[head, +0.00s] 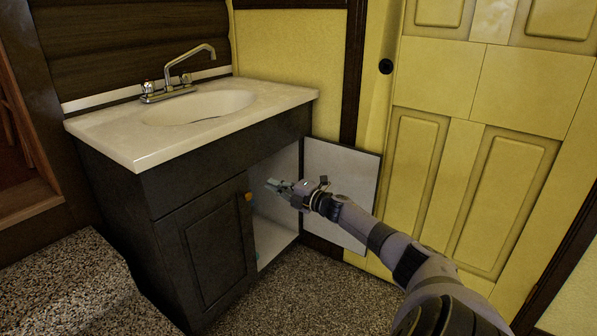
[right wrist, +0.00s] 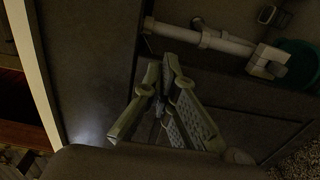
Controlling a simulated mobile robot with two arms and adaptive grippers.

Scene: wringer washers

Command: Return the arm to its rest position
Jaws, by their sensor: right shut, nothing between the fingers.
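My right arm reaches in from the lower right of the head view. Its gripper (head: 273,184) is at the open right side of the dark sink cabinet (head: 203,240), in front of the opening. In the right wrist view the gripper (right wrist: 163,72) has its fingers together with nothing between them. The right cabinet door (head: 340,185) is swung open, its pale inner face showing behind my forearm. The left cabinet door (head: 212,245) is closed. My left gripper is not in view.
A white sink top (head: 140,145) with a faucet (head: 178,80) sits above the cabinet. Pale pipes (right wrist: 205,38) and a green round item (right wrist: 300,62) show inside in the wrist view. A yellow door (head: 485,140) stands at right. Speckled floor (head: 280,295) lies in front.

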